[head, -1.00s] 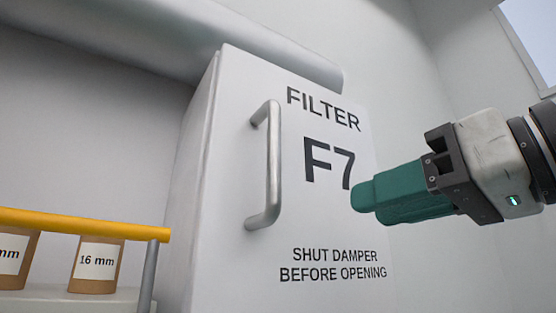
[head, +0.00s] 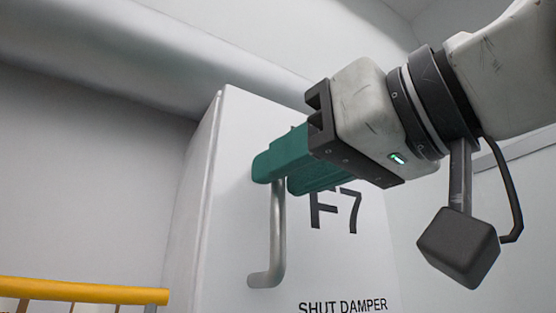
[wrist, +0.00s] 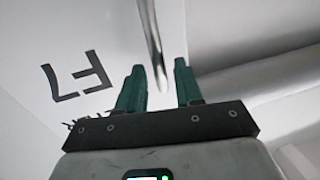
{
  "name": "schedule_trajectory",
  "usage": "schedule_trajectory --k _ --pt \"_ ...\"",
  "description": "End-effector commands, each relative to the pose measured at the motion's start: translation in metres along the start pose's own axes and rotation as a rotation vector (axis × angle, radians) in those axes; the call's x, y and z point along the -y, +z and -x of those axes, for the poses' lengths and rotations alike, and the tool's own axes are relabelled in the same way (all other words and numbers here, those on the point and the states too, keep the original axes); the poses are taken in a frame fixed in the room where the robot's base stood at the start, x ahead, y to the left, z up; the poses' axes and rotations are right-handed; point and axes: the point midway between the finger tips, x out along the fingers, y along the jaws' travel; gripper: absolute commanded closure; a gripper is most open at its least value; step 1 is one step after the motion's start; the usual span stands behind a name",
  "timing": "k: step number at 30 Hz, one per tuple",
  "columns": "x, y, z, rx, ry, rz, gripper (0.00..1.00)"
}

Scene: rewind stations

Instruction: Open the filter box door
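The filter box door (head: 335,262) is white, lettered F7 and SHUT DAMPER, and looks closed. Its upright metal bar handle (head: 278,232) is on the door's left side. My gripper (head: 278,174), with green fingers, covers the handle's upper end in the head view. In the wrist view, my gripper (wrist: 159,66) has its two fingers spread apart. The handle (wrist: 152,45) shows in the gap between them, with space on both sides. I cannot tell exactly how deep the bar sits between the fingers.
A thick grey duct (head: 170,65) runs along the wall above and behind the box. A yellow rail (head: 85,291) is at the lower left. The room in front of the door is clear apart from my arm.

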Motion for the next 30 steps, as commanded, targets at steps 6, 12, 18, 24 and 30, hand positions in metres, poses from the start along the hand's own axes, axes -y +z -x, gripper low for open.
schedule_trajectory --k 6,12,18,24,30 --pt "0.000 -0.001 -0.021 0.001 -0.001 0.000 0.65" --pt "0.000 0.000 -0.024 0.000 0.000 0.000 0.65" --pt "0.000 0.000 -0.024 0.000 0.000 0.000 0.70" --pt "0.000 0.000 -0.024 0.000 0.000 0.000 0.89" --pt "0.000 0.000 -0.023 0.000 0.000 0.000 1.00"
